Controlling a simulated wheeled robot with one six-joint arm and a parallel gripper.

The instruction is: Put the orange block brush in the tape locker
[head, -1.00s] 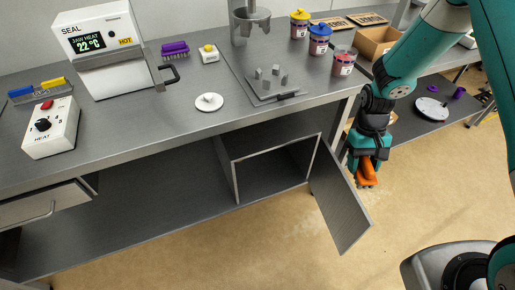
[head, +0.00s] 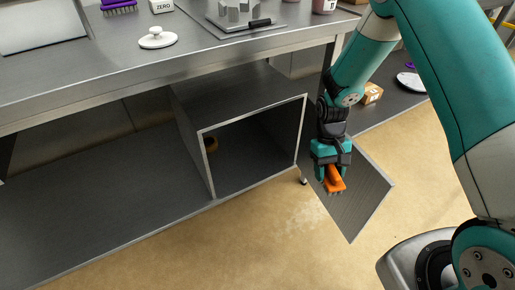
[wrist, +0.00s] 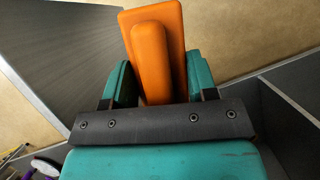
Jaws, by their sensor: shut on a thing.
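The orange block brush (head: 335,180) hangs bristles down in my gripper (head: 331,172), which is shut on it. In the wrist view the orange brush (wrist: 152,50) sits between the two teal fingers of my gripper (wrist: 153,85). The tape locker (head: 205,165) is the grey open-fronted box under the bench, with its door (head: 362,200) swung open to the right. A brown tape roll (head: 211,144) shows inside at the left. My gripper is right of the locker opening, in front of the open door in the head view; I cannot tell whether they touch.
A cardboard box (head: 372,93) stands on the low shelf behind my arm. The floor (head: 270,240) before the locker is clear.

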